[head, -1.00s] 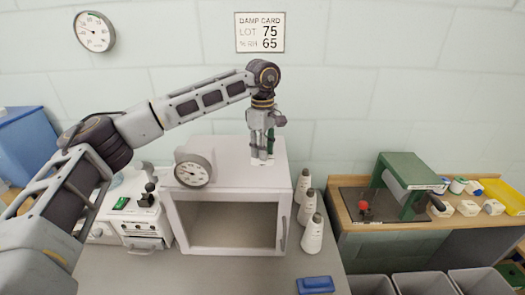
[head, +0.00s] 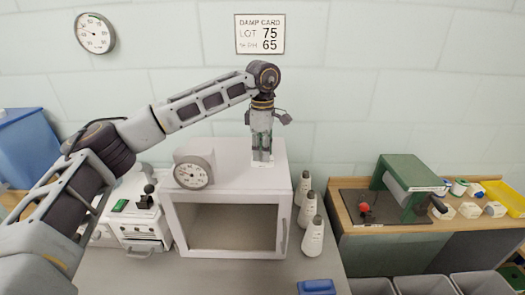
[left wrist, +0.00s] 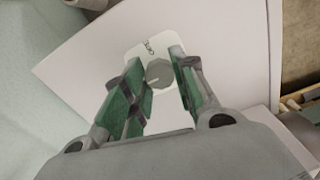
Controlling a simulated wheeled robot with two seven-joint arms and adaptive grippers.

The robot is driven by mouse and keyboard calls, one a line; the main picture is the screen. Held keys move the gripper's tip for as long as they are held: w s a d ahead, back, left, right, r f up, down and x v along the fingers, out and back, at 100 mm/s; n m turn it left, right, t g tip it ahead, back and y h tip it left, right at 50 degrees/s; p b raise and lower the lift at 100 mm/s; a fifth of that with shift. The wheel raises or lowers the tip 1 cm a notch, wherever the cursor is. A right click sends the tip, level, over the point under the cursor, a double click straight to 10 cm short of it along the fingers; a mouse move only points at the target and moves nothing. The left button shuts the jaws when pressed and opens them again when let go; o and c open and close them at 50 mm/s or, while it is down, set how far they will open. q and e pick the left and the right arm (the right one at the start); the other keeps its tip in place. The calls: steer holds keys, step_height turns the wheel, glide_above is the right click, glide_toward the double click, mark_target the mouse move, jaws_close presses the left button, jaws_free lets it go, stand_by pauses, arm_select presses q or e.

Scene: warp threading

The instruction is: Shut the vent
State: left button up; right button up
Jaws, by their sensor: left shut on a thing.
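The vent knob (left wrist: 159,75) is a small round grey knob with a light pointer line. It sits on a white plate (left wrist: 146,45) on top of the white cabinet (head: 228,165), which has a glazed front. Lettering on the plate is partly hidden and looks like part of "OPEN". My left gripper (head: 262,157) points straight down at the cabinet top. In the left wrist view its green-padded fingers (left wrist: 157,64) are shut on the knob, one on each side. In the head view the fingers hide the knob. My right gripper is not in view.
A round gauge (head: 192,174) stands at the cabinet's left front, close to my left arm. White cones (head: 312,238) stand along its right side. A small white machine (head: 138,212) is at left. A blue block (head: 316,287) lies in front.

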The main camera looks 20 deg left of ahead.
arm_select(q)
steer(key=o, duration=1)
steer(key=shift+o, duration=0.2)
step_height(320, 180, up, 12)
steer(key=shift+r, duration=0.2)
stand_by(0.4)
step_height(320, 180, up, 9)
steer(key=p, duration=0.9)
steer(key=shift+f, duration=0.15)
steer(key=shift+r+p, duration=0.5)
steer(key=shift+p, duration=0.05)
